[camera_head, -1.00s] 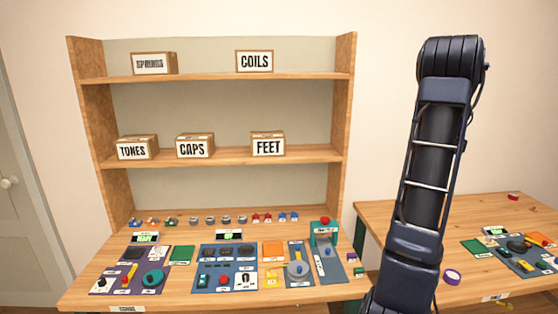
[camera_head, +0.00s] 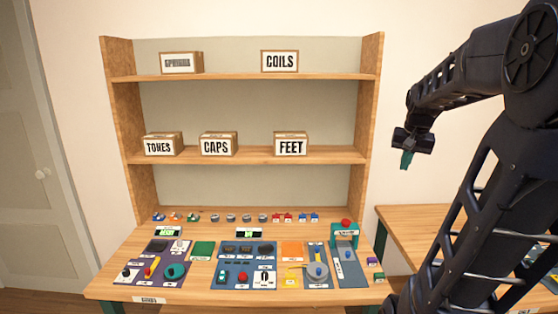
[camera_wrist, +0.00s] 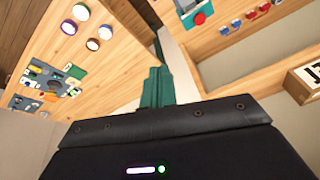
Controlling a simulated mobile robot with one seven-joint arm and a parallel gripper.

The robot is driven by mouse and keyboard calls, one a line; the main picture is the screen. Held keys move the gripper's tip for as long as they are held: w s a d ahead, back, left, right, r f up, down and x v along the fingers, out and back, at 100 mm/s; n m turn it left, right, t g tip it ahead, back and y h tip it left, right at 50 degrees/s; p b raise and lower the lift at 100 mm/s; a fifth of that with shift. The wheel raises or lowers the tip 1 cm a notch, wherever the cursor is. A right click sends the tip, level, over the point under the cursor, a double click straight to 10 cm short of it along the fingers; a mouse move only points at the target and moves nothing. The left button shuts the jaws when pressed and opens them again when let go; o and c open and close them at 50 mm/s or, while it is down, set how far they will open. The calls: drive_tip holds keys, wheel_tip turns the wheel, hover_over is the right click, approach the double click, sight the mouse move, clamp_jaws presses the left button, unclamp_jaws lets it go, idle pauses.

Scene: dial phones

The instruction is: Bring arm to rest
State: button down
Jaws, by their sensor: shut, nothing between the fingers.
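My arm, black, fills the right side of the head view, bent at the elbow with the forearm reaching left. My gripper (camera_head: 407,159) hangs at its end, green fingertips pointing down, in the air right of the shelf unit and above the tables. In the wrist view the green fingers (camera_wrist: 157,86) are together with nothing between them. The wooden workbench (camera_head: 110,286) with its shelf unit (camera_head: 371,120) stands to the left, apart from the gripper.
Boxes labelled COILS (camera_head: 279,61), CAPS (camera_head: 218,144) and FEET (camera_head: 291,144) stand on the shelves. Control panels and small parts cover the bench. A second wooden table (camera_head: 415,222) is at the right, partly behind my arm. A door (camera_head: 40,150) is at far left.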

drive_tip(key=s+a+f+n+t, duration=0.1)
drive_tip(key=s+a+f+n, duration=0.3)
drive_tip(key=s+a, duration=0.6)
drive_tip(key=s+f, duration=0.1)
drive_tip(key=s, duration=0.3)
drive_tip(key=shift+a+f, duration=0.15)
drive_tip(key=shift+a, duration=0.25)
idle(0.5)
